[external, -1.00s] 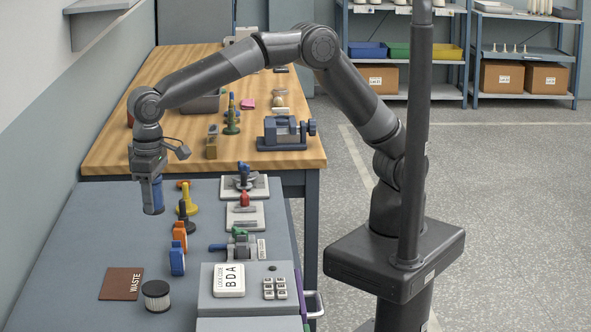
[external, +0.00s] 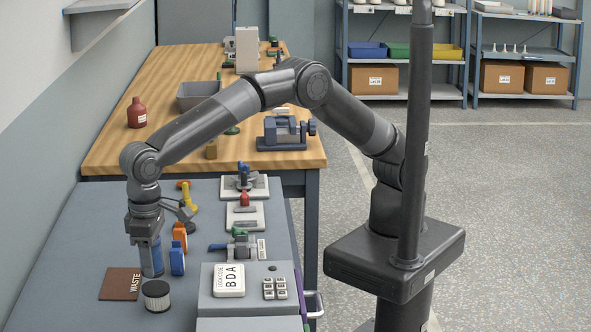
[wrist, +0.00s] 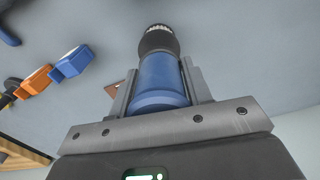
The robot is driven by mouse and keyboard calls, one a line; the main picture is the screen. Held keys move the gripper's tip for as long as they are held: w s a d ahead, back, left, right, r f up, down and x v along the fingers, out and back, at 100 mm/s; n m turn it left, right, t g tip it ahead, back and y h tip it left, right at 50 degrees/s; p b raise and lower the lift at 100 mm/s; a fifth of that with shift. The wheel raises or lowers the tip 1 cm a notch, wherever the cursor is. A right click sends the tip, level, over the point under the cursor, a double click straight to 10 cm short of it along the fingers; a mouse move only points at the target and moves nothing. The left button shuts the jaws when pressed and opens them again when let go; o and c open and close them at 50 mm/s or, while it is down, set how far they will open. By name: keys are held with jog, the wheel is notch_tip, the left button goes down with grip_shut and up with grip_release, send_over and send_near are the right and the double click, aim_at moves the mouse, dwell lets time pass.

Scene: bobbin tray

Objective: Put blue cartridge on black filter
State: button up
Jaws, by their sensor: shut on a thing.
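The blue cartridge (external: 151,260) hangs upright from my gripper (external: 147,240), which is shut on its upper part. In the wrist view the cartridge (wrist: 161,82) sits between the two fingers (wrist: 160,95). The black filter (external: 157,297), a short cylinder with a dark top and pale ribbed side, stands on the grey bench in front of the cartridge. In the wrist view the filter (wrist: 158,38) shows just past the cartridge's far end. In the external view the cartridge is behind the filter and slightly left. I cannot tell the exact gap between them.
A blue upright piece (external: 177,260) and an orange one (external: 180,236) stand close right of the cartridge. A brown WASTE mat (external: 118,285) lies to the left. A grey box with a code card (external: 229,281) stands right of the filter. The front-left bench is clear.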

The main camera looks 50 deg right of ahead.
jog(key=shift+f, duration=1.7)
jog(key=shift+f, duration=0.15)
jog(key=o, duration=1.1)
notch_tip(320, 180, up, 12)
jog(key=shift+r, duration=0.2)
